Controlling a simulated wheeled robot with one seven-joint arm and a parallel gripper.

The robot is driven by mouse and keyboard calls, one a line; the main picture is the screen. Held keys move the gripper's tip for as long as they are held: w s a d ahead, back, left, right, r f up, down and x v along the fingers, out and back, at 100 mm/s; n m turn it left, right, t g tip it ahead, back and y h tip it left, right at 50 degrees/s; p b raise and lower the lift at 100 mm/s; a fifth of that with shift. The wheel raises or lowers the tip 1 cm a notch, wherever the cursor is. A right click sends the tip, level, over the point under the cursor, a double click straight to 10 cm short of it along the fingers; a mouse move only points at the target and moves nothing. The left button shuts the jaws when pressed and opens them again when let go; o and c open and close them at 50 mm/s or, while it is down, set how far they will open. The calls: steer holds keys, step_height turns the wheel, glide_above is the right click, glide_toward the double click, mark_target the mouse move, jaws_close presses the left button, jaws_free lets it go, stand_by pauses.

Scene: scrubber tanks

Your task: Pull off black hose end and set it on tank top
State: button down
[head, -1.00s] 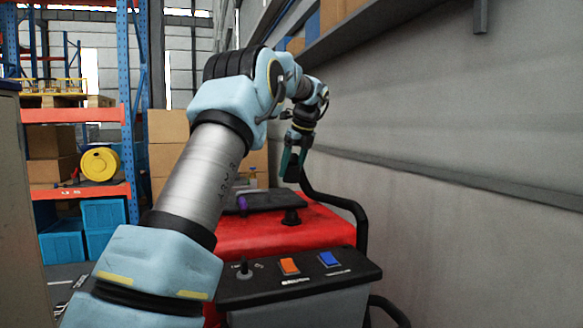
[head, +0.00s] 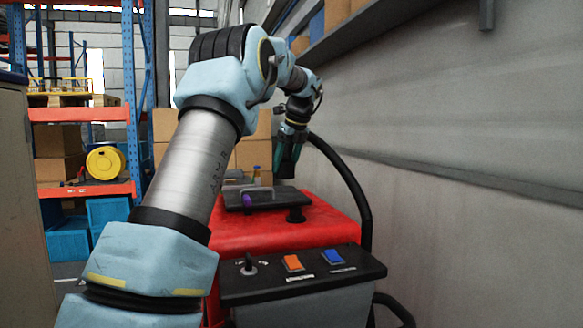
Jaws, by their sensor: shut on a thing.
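My gripper (head: 286,161) hangs pointing down above the back of the red tank (head: 230,233). It is shut on the end of the black hose (head: 352,185), and the held end itself is mostly hidden by the fingers. The hose arcs up and right from behind the gripper, then drops along the tank's right side. A short black fitting (head: 296,213) stands on the tank top below the gripper, apart from it. A dark flat lid (head: 262,198) with a grey handle lies on the tank top, with a small purple item (head: 248,202) at its left.
A control panel (head: 300,277) with orange and blue switches is at the tank's front. The grey wall (head: 470,120) stands close on the right. A shelf rack (head: 135,100) with boxes and blue bins is at the left. Cardboard boxes (head: 170,125) are behind.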

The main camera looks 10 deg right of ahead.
steer(key=s+a+b, duration=0.1)
steer(key=s+a, duration=0.1)
steer(key=a, duration=0.5)
steer(key=s+a+b, duration=0.2)
steer(key=s+a, duration=0.1)
steer(key=a, duration=0.4)
stand_by(0.7)
steer(key=shift+r, duration=0.1)
stand_by(0.4)
steer(key=shift+f, duration=0.2)
steer(key=shift+w+f+b, duration=0.1)
steer(key=shift+f+b, duration=2.8)
steer(key=shift+f, duration=3.7)
steer(key=shift+c, duration=0.2)
jaws_free()
steer(key=shift+o, duration=0.2)
